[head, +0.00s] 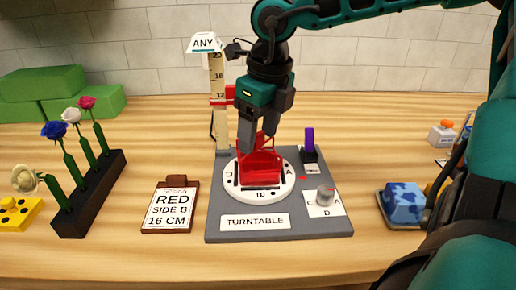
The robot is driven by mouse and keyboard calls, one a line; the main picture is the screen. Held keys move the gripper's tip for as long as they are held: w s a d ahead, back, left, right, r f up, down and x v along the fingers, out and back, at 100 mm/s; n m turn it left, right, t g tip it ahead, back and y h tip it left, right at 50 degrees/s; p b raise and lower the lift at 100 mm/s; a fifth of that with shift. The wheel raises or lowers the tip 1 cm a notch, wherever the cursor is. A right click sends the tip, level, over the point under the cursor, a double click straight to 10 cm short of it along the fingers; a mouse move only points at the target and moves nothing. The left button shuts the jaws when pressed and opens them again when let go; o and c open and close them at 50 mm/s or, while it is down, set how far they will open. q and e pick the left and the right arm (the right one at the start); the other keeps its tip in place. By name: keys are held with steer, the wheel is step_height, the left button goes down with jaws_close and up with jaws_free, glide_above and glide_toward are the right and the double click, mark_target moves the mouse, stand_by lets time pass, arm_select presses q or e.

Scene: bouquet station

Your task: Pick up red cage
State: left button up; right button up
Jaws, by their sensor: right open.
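The red cage (262,170) sits on the white round turntable disc (284,188), which is marked with letters and rests on a grey base (222,222) labelled TURNTABLE. My right gripper (260,142) points down directly over the cage. Its fingers are apart, with the cage's upper red part between or just behind them. I cannot tell whether the fingers touch the cage. My left gripper is not in view.
A ruler post (217,95) marked ANY stands behind the turntable. A purple lever (309,141) and a grey knob (325,194) are to the right. A sign (170,209) reads RED SIDE B 16 CM. A dark flower rack (90,195) stands left; a blue block (404,203) lies right.

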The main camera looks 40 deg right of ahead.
mark_target(259, 134)
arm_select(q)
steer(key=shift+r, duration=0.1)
arm_select(e)
steer(key=c, duration=1.1)
steer(key=shift+r, duration=0.1)
arm_select(q)
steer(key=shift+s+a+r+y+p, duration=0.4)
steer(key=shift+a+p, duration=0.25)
steer(key=shift+p, duration=0.85)
arm_select(e)
steer(key=shift+r, duration=9.95)
